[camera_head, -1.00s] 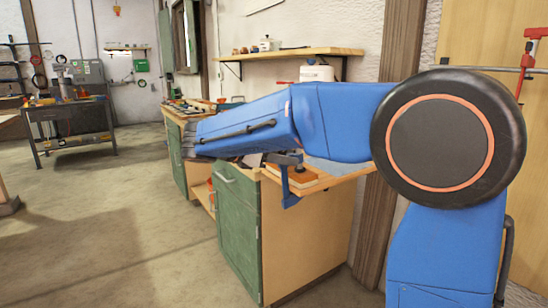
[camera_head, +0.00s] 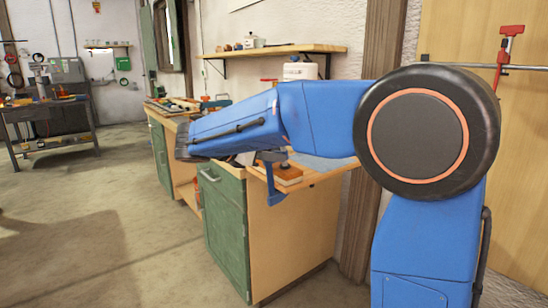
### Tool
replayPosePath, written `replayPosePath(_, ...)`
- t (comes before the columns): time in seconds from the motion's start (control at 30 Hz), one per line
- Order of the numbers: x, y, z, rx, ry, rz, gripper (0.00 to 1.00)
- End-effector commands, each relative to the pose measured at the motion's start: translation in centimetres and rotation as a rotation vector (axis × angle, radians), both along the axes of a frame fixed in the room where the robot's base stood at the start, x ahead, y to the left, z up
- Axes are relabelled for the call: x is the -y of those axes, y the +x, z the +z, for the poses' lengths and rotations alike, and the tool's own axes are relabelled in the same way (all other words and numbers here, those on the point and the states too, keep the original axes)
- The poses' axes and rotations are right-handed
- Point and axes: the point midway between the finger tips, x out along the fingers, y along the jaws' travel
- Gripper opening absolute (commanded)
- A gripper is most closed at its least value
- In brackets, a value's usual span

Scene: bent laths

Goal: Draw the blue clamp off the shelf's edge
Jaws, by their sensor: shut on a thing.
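The blue clamp (camera_head: 271,187) hangs at the front edge of a pale wooden shelf board (camera_head: 328,177) at the right of the green bench. Its dark bar lies at the top, and its blue lower part reaches down below the board's edge. My gripper (camera_head: 248,159) is mostly hidden below and behind my blue forearm; only a small grey part shows beside the clamp's bar. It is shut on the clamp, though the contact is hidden. I cannot tell whether the clamp's jaws still touch the board.
An orange block (camera_head: 288,175) lies on the board close behind the clamp. A green-doored cabinet (camera_head: 224,230) stands below. A wall shelf (camera_head: 275,50) with small items and a white canister (camera_head: 300,71) are behind my arm. Open floor (camera_head: 90,230) lies to the left.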

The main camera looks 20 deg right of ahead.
Motion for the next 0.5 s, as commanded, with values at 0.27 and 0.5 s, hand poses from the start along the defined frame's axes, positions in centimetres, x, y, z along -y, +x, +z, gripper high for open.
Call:
replayPosePath(0.27,-0.9,-0.2,0.0,0.001,0.000,0.001,0.00)
replayPosePath(0.5,-1.8,-0.6,0.1,0.001,0.000,0.001,0.00)
